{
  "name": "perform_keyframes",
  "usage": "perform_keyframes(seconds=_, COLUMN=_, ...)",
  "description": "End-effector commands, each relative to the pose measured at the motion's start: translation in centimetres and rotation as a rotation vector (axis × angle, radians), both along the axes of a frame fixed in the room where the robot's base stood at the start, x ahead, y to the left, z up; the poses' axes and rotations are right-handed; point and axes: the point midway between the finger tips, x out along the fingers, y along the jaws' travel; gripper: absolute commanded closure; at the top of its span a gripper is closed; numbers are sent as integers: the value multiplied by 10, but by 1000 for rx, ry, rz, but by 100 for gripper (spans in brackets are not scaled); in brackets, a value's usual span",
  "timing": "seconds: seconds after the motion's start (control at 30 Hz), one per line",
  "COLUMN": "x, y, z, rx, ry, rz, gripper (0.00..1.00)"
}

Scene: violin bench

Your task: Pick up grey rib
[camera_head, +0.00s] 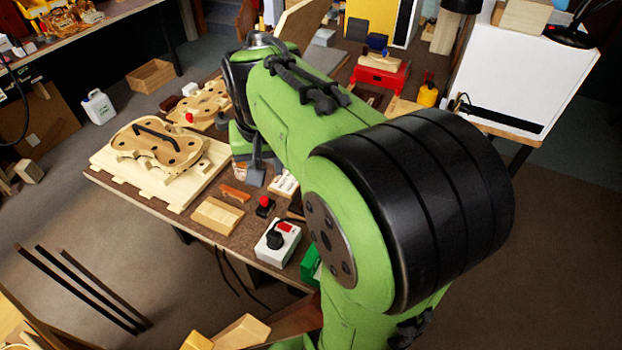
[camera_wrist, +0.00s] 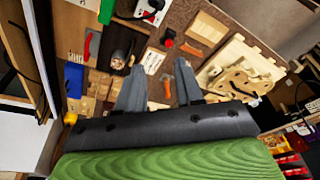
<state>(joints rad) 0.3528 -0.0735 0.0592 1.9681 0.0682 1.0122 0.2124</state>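My gripper (camera_wrist: 160,66) is open, its two grey fingers apart above the bench with nothing held between them. In the head view one grey finger (camera_head: 256,170) shows over the bench, left of my arm. I cannot single out a grey rib for certain. A dark, narrow strip (camera_head: 155,138) lies across the violin-shaped wooden mould (camera_head: 128,140) at the bench's left end, well left of my gripper. Several long dark strips (camera_head: 80,290) show at the lower left. My arm hides much of the bench in the head view.
The workbench holds a wooden block (camera_head: 217,215), a red-topped button box (camera_head: 264,207), an orange piece (camera_head: 235,194) and a white box with a knob (camera_head: 277,243). A red toolbox (camera_head: 380,75) stands at the back.

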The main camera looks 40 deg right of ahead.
Motion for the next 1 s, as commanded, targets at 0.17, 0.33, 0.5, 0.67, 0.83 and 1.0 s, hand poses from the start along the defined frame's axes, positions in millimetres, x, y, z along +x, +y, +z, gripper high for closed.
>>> perform_keyframes(seconds=0.17, x=41, y=-69, z=-55, rx=67, ry=90, rz=-241, gripper=64)
perform_keyframes(seconds=0.33, x=60, y=-138, z=-119, rx=140, ry=161, rz=-471, gripper=64)
perform_keyframes(seconds=0.5, x=62, y=-157, z=-142, rx=162, ry=179, rz=-538, gripper=64)
perform_keyframes(seconds=0.67, x=61, y=-156, z=-180, rx=163, ry=183, rz=-536, gripper=64)
perform_keyframes(seconds=0.83, x=61, y=-156, z=-222, rx=162, ry=182, rz=-536, gripper=64)
perform_keyframes(seconds=1.0, x=62, y=-156, z=-242, rx=160, ry=178, rz=-534, gripper=64)
